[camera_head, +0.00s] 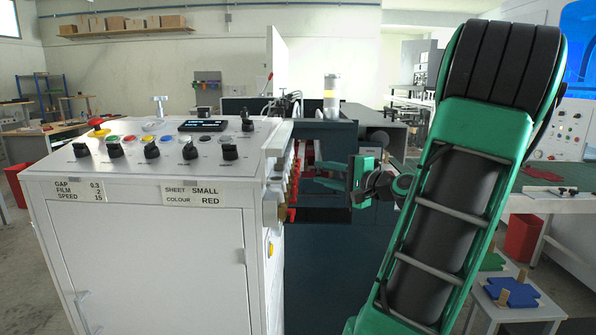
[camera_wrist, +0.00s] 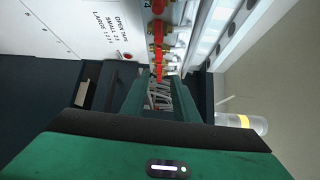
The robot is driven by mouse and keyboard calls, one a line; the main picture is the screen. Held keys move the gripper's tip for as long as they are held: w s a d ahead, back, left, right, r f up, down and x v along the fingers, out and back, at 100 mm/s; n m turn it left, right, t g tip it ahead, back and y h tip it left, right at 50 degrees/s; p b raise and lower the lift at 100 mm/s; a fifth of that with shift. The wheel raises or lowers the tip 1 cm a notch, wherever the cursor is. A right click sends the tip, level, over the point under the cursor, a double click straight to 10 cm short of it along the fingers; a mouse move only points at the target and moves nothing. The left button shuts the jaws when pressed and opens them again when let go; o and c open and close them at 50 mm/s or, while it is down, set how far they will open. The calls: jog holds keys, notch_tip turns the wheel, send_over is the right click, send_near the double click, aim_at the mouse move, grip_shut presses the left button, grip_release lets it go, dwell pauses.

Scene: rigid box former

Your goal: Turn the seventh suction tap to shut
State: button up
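A row of red-handled suction taps (camera_wrist: 157,30) on brass fittings runs along the side of the white machine. In the head view the taps (camera_head: 294,180) form a narrow upright-looking row at the machine's right side, seen edge-on. My gripper (camera_head: 318,176) points left toward this row, its two green fingers parted. In the wrist view my gripper (camera_wrist: 160,88) is open, with pale hoses showing between the fingers and a red tap just beyond the tips. I see nothing held. Contact with a tap cannot be told. Which tap is the seventh, and its handle's setting, are unclear.
The white machine cabinet (camera_head: 150,250) carries a panel of knobs and buttons. A label (camera_wrist: 118,32) beside the taps begins "OPEN TAPS". A pale rail (camera_wrist: 208,35) flanks the taps.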

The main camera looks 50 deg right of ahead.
aim_at(298, 167)
jog(key=w, duration=0.8)
jog(key=shift+w+d+f, duration=0.35)
jog(key=shift+w+d, duration=0.05)
